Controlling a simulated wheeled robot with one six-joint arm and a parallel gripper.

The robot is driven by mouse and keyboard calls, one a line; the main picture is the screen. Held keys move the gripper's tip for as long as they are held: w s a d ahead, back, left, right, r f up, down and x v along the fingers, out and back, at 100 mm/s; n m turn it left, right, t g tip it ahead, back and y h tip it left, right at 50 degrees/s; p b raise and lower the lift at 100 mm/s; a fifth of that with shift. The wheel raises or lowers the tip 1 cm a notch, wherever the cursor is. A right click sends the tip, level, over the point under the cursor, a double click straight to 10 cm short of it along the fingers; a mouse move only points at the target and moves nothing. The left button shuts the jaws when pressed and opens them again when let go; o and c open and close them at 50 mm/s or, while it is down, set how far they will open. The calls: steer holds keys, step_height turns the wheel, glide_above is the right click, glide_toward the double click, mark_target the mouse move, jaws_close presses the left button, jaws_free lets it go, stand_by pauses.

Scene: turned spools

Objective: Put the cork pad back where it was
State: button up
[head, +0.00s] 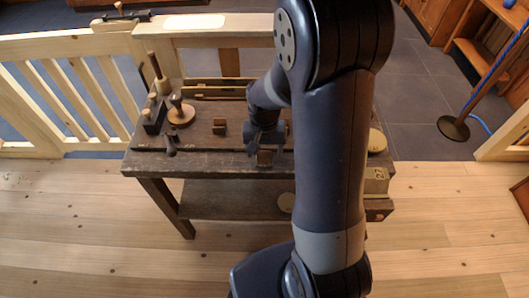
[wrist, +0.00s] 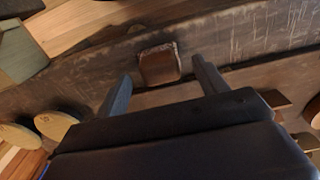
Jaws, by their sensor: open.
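My gripper (head: 265,138) is open and empty above the front part of the dark workbench (head: 200,153). In the wrist view its fingers (wrist: 160,70) stand apart, with a small brown block (wrist: 158,65) showing between and beyond the tips. The same block (head: 265,157) sits at the bench's front edge in the head view. Two round tan discs, one (wrist: 55,125) and another (wrist: 18,138), lie at the left of the wrist view. One tan disc (head: 377,140) shows at the bench's right end. I cannot tell which is the cork pad.
Another small block (head: 220,127) stands left of my gripper. A dark knobbed piece on a round tan base (head: 181,113) stands at the bench's left. My arm hides much of the bench.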

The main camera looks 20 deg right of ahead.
mark_target(265, 154)
step_height(265, 154, up, 10)
steer(key=shift+p, duration=0.35)
steer(key=shift+c, duration=0.3)
